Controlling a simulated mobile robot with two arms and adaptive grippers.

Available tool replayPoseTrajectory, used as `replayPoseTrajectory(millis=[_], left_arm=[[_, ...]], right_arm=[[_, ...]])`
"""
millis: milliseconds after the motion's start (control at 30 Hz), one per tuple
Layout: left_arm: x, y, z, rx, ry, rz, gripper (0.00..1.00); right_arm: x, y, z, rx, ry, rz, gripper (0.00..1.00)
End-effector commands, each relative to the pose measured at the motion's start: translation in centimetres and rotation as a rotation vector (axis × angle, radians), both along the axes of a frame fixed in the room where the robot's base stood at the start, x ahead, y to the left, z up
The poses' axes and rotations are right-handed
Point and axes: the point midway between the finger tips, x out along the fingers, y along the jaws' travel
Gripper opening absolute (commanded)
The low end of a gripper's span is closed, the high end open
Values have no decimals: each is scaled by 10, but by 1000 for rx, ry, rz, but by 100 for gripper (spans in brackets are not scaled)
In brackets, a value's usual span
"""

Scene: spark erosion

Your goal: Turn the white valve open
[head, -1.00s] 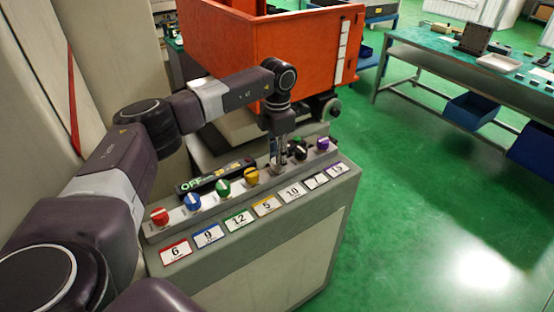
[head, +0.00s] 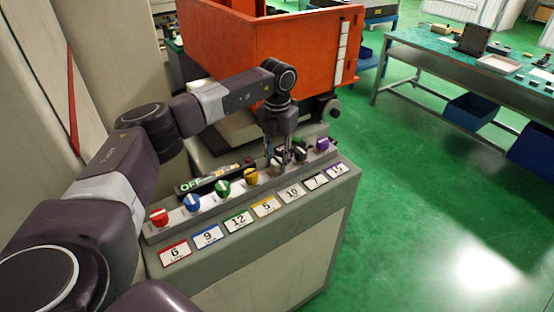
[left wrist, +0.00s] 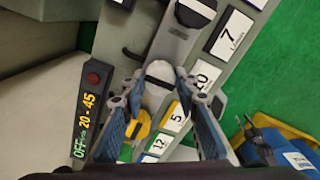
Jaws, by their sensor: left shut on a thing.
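The white valve (left wrist: 158,73) is a small round knob with a white top. In the left wrist view it sits between the fingertips of my left gripper (left wrist: 160,78), which is shut on it. In the head view my left gripper (head: 279,161) points down over the panel, and the white valve (head: 277,167) is mostly hidden by the fingers. It is in the row between the yellow valve (head: 251,176) and the black valve (head: 299,155), above the label 10 (head: 292,193). My right gripper is out of view.
Red (head: 159,217), blue (head: 191,202), green (head: 222,188) and purple (head: 323,145) valves share the row. A dark OFF 20-45 display (left wrist: 89,108) lies behind it. An orange bin (head: 255,50) stands beyond the panel.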

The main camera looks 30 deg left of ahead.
Motion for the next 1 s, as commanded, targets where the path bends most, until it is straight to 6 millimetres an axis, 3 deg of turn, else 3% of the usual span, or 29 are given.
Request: replayPoseTrajectory(millis=[400,433,600,867,1000], left_arm=[[3,1,3,0,-10,11,4],[3,1,3,0,-10,11,29],[2,1,2,0,-7,10,46],[1,0,2,0,-4,8,46],[2,0,14,0,-7,8,46]], right_arm=[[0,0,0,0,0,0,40],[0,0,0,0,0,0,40],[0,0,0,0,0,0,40],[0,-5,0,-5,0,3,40],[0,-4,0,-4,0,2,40]])
